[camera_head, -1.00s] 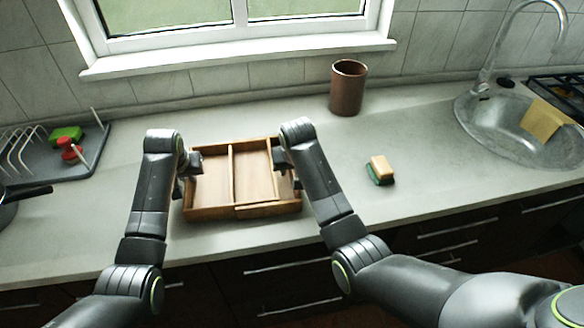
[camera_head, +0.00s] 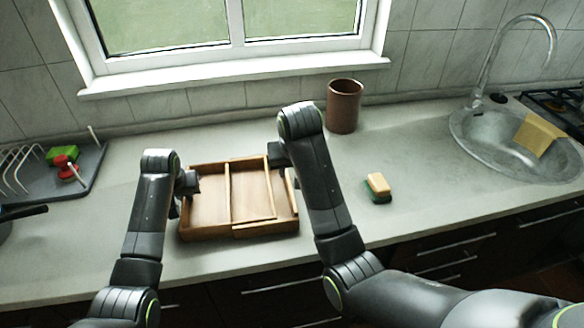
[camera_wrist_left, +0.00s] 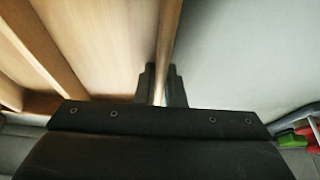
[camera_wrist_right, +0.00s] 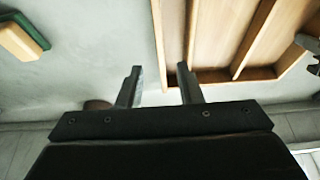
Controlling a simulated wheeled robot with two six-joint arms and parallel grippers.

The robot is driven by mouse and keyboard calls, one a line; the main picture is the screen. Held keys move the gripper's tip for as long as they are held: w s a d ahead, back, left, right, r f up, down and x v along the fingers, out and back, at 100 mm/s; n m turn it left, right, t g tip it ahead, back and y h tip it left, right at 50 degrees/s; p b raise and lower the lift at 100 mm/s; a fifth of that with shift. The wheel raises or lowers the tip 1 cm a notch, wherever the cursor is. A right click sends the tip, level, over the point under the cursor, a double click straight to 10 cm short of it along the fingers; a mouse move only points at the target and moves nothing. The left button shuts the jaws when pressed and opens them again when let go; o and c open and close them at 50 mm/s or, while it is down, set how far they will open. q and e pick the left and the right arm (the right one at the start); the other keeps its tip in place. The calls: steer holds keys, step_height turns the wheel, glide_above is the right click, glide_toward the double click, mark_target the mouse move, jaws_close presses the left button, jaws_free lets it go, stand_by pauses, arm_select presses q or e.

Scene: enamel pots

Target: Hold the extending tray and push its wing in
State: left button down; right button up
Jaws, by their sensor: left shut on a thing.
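The wooden extending tray (camera_head: 208,235) lies on the counter, with its wing (camera_head: 262,230) at the right side. My left gripper (camera_head: 183,190) is shut on the tray's left wall; the left wrist view shows that wall (camera_wrist_left: 170,40) between its fingers. My right gripper (camera_head: 282,160) is at the back right of the tray, and my arm hides part of that side. In the right wrist view its fingers (camera_wrist_right: 159,85) are apart, with the wing's outer wall (camera_wrist_right: 158,35) lined up between them. I cannot tell whether they touch it.
A sponge (camera_head: 377,184) lies right of the tray, and a brown cup (camera_head: 344,106) stands behind, near the wall. A dish rack (camera_head: 85,180) is at the left and the sink (camera_head: 490,150) at the right. The counter between sponge and sink is clear.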

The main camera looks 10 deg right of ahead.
steer(key=shift+d, duration=0.1)
steer(key=c, duration=0.4)
steer(key=shift+w+d+f, duration=0.15)
steer(key=shift+d, duration=0.1)
steer(key=shift+c, duration=1)
steer(key=d, duration=0.1)
steer(key=w+d+y, duration=0.1)
steer(key=d, duration=0.1)
steer(key=d+f+y, duration=0.1)
steer(key=d, duration=0.1)
steer(key=shift+w+d+n, duration=0.1)
steer(key=shift+w+n, duration=0.05)
steer(key=shift+n, duration=0.25)
jaws_close()
steer(key=s+d+r+y, duration=0.1)
steer(key=d+r+y, duration=0.1)
steer(key=d+y, duration=0.3)
steer(key=shift+h, duration=0.6)
steer(key=x, duration=0.6)
steer(key=d+x, duration=0.1)
steer(key=x, duration=0.2)
steer(key=shift+w+a+f, duration=0.2)
steer(key=shift+w+f, duration=0.05)
steer(key=shift+f, duration=0.15)
steer(key=a, duration=0.3)
steer(key=shift+w+a+f, duration=0.1)
steer(key=shift+w+a, duration=0.05)
steer(key=shift+a, duration=0.4)
